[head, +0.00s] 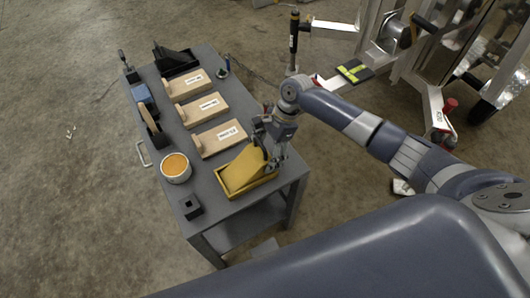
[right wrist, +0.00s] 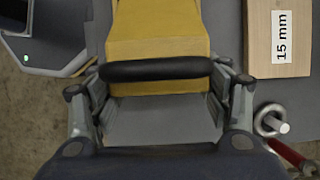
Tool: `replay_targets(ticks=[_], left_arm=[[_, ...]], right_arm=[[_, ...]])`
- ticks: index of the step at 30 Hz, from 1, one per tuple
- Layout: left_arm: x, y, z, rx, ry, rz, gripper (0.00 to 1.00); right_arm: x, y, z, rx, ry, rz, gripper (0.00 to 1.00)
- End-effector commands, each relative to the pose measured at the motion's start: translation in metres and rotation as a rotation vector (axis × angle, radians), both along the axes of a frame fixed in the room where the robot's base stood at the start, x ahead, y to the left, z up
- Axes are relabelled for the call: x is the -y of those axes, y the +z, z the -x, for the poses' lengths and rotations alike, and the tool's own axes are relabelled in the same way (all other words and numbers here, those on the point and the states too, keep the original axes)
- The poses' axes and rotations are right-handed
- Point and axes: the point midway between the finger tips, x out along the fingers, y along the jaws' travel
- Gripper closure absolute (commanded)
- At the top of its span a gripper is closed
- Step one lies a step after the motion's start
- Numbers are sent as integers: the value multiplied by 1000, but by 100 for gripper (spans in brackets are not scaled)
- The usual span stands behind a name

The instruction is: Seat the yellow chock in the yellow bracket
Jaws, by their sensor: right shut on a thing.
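The yellow chock (head: 243,167) is a wedge at the near right end of the grey table, tilted over the yellow bracket (head: 233,195). The bracket is a shallow tray with a low rim, and I cannot tell whether the chock rests in it. My right gripper (head: 270,160) is at the chock's right end and shut on it. In the right wrist view the chock (right wrist: 158,30) runs up between the fingers, with a black bar (right wrist: 158,69) across its near end. My left gripper is not in view.
Several labelled wooden blocks (head: 219,137) line the table behind the bracket. An orange-topped tin (head: 176,167) and a small black block (head: 190,206) stand to the left. A black chock and holder (head: 175,61) are at the far end. A trailer (head: 440,60) stands at right.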

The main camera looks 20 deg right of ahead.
Motion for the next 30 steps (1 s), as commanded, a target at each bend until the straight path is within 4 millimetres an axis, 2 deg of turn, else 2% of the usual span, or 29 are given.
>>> replay_targets(ticks=[1, 2, 3, 4, 17, 23, 30], left_arm=[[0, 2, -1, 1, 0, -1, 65], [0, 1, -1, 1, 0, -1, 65], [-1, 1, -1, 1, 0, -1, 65], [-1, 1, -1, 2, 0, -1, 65], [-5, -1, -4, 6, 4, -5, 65], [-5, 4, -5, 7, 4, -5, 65], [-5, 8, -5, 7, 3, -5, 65]], right_arm=[[-1, 0, 0, 1, 0, -2, 73], [0, -2, 0, -1, -1, 0, 23], [0, -2, 0, -1, -1, 0, 14], [0, -1, 0, -1, -1, 0, 9], [0, 0, 0, 0, 0, 0, 9], [11, 27, -3, 2, -2, 2, 9], [30, 75, -7, 1, 0, 0, 9]])
